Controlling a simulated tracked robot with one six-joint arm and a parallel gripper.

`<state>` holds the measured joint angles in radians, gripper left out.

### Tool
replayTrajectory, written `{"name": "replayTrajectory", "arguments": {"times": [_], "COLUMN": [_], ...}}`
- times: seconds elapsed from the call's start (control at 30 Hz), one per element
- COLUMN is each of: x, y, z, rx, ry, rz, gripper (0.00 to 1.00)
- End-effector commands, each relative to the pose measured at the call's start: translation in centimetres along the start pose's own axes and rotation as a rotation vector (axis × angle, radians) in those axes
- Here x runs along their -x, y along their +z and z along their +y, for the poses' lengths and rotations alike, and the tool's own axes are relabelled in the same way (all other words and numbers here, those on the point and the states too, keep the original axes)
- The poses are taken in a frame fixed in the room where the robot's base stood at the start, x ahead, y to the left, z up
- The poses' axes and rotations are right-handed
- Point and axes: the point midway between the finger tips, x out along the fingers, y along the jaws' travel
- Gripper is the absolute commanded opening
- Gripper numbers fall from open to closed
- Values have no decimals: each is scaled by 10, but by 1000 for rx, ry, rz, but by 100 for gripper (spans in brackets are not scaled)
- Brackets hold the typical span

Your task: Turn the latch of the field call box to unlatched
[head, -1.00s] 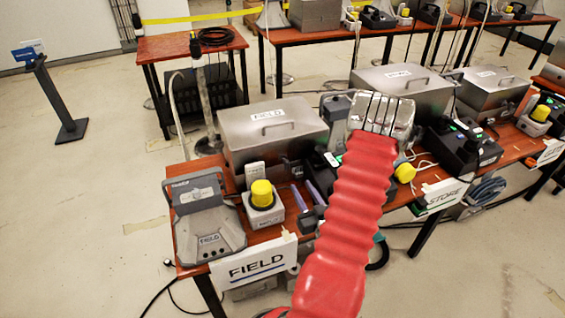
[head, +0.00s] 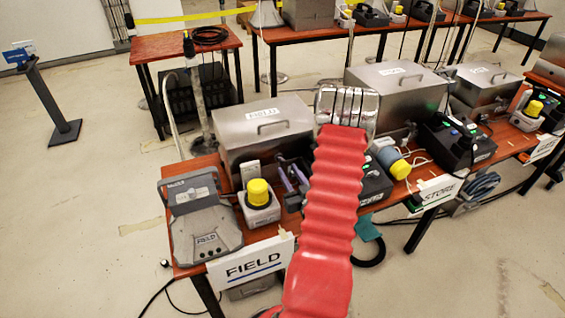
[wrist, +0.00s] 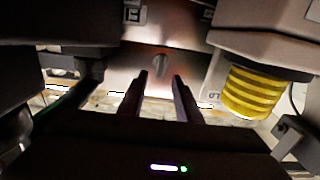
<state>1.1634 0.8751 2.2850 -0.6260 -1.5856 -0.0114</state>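The field call box (head: 262,140) is a brushed-metal case with a FIELD label and a lid handle, at the left of the near table in the head view. Its latch is not distinct there. In the wrist view, a small upright metal tab (wrist: 160,66), seemingly the latch, stands on a shiny metal face (wrist: 140,60). My gripper (wrist: 161,76) has two dark fingers pointing at that face, with a gap between them. The tab shows in line with this gap, just beyond the fingertips. I cannot tell how far apart they are.
A grey FIELD console (head: 202,215) and a yellow-topped unit (head: 259,200) stand before the box. In the wrist view, a yellow ribbed cap (wrist: 262,92) is close on the right, and dark bodies crowd the left. The STORE case (head: 395,90) stands to the right.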

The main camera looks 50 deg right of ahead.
Motion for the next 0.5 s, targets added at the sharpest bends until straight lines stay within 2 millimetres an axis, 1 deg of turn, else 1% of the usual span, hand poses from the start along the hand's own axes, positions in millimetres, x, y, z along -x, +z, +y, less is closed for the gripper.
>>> {"name": "replayTrajectory", "arguments": {"times": [0.03, 0.1, 0.3, 0.4, 0.5], "x": [-8, -19, -48, -57, -62], "y": [-1, 0, 0, 0, 0], "z": [-2, -1, -1, -1, -1], "rx": [1, 0, 0, 0, 0], "ry": [-3, -3, -3, -2, -1], "rz": [2, 1, 2, 1, 1], "gripper": [31, 31, 31, 31, 31]}}
